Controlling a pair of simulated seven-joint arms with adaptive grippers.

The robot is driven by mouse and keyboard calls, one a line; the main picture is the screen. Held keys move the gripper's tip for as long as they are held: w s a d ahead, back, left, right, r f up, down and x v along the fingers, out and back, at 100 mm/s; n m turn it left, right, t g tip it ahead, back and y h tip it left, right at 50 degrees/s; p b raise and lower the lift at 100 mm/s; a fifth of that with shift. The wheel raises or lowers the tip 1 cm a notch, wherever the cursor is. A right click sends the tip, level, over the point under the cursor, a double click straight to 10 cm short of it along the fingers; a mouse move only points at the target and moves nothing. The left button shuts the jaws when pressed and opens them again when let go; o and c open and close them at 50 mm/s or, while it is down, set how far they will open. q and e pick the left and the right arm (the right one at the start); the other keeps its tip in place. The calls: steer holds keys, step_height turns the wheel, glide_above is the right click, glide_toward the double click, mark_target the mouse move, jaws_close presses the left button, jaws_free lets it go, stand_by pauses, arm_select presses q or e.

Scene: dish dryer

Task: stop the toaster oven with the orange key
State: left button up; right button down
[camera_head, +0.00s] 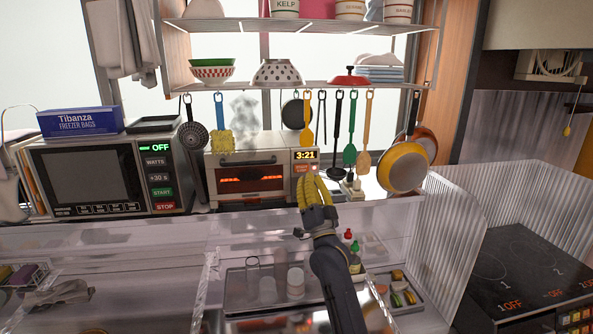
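The toaster oven (248,183) stands at the back centre, its heating bars glowing orange behind the glass. Its lit display (305,155) reads 3:21. Small keys sit just under the display; an orange-red one (302,169) is at the left, with a pale-lit one (314,167) beside it. My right gripper (312,179) has yellow fingers and points up at the oven's control panel, just below the keys. The fingers look close together, but the gap between the tips is unclear. I cannot tell whether they touch the panel. My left gripper is not in view.
A microwave (92,178) with a blue freezer bag box (80,121) on top stands left of the oven. Utensils and pans, including a yellow pan (403,167), hang above and to the right. Clear ribbed panels (455,225) and a cooktop (525,265) are at the right.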

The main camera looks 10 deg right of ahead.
mark_target(304, 169)
steer(key=shift+w, duration=0.15)
steer(key=shift+w+d, duration=0.2)
steer(key=shift+w, duration=1.9)
steer(key=shift+w+d, duration=0.2)
steer(key=shift+w, duration=1.9)
steer(key=shift+w, duration=0.25)
steer(key=shift+w, duration=0.2)
steer(key=shift+w+d, duration=0.1)
steer(key=shift+w, duration=0.75)
steer(key=shift+s, duration=1.25)
steer(key=shift+s, duration=0.15)
steer(key=shift+s+a, duration=0.15)
steer(key=shift+s, duration=1.05)
steer(key=shift+s+a, duration=0.15)
steer(key=shift+s, duration=1.05)
